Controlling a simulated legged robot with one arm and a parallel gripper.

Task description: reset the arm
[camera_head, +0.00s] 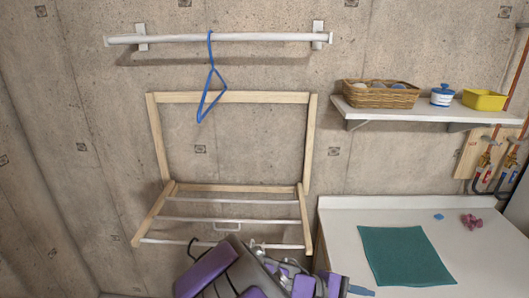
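My arm, purple and dark grey, is folded low at the bottom centre of the head view, in front of the drying rack (230,200). What looks like my gripper (352,287) is at the arm's right end, beside the front left of the white counter (335,240). Its fingers are small and partly cut off by the bottom edge, so I cannot tell whether they are open or shut. No held object can be made out.
A blue hanger (211,85) hangs from the white wall rail (250,37). A teal cloth (400,255), a small blue item (438,217) and a pink item (471,221) lie on the counter. The shelf (420,112) holds a wicker basket (380,97), jar (442,97) and yellow tub (484,101).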

